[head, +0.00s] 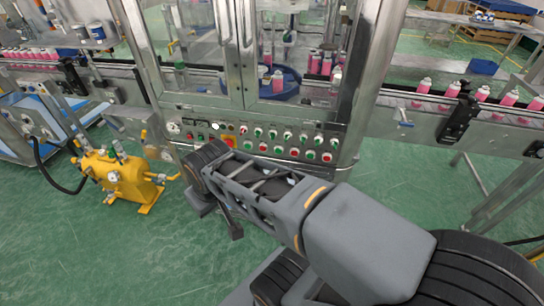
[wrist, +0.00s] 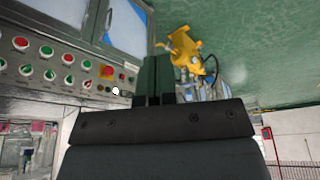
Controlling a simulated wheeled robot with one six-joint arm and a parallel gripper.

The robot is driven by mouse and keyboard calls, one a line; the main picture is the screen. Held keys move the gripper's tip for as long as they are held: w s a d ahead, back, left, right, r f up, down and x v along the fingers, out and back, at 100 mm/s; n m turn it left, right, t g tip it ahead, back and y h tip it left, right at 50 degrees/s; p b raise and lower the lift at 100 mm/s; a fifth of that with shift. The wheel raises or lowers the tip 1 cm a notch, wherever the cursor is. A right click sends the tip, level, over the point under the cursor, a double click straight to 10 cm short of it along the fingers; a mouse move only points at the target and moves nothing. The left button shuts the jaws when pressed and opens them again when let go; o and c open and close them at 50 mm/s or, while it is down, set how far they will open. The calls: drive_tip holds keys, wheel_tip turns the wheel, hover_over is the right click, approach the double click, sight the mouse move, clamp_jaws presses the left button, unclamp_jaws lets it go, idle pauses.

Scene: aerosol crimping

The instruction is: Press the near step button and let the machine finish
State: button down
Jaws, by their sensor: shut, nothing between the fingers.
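The machine's control panel (head: 270,146) carries rows of green and red buttons in the head view. It also shows at the left of the wrist view (wrist: 45,80). A red knob on an orange plate (head: 229,141) sits left of these rows, and shows in the wrist view too (wrist: 107,71). A small white round spot (wrist: 115,91) lies near it. No label is readable, so I cannot tell which button is the near step button. My gripper (wrist: 157,60) is shut and empty, beside the panel's end in the wrist view. Contact with any button is not visible.
A yellow pump-like unit (head: 118,178) stands on the green floor, left of the machine. A conveyor with pink cans (head: 425,86) runs to the right. Glass doors (head: 285,55) stand above the panel. Open floor (head: 110,260) lies at front left.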

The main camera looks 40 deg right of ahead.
sight(275, 151)
drive_tip(key=w+d+f+n+g+h+b, duration=0.1)
drive_tip(key=d+f+n+h+b, duration=0.35)
drive_tip(key=d+f+b, duration=0.45)
drive_tip(key=w+d+f+n+g+h+b, duration=0.1)
drive_tip(key=d+f+n+h+b, duration=0.4)
drive_tip(key=d, duration=0.5)
drive_tip(key=w+d+f+n+t+h+b, duration=0.5)
drive_tip(key=w+d+f+n+t+b, duration=0.3)
drive_tip(key=n+b, duration=0.5)
drive_tip(key=shift+w+f+n+b, duration=0.3)
drive_tip(key=shift+f+n, duration=0.55)
drive_tip(key=shift+f, duration=0.05)
drive_tip(key=shift+h, duration=0.25)
drive_tip(key=b+x, duration=0.2)
drive_tip(key=x, duration=1.2)
drive_tip(key=shift+d+b, duration=0.1)
drive_tip(key=shift+b, duration=0.2)
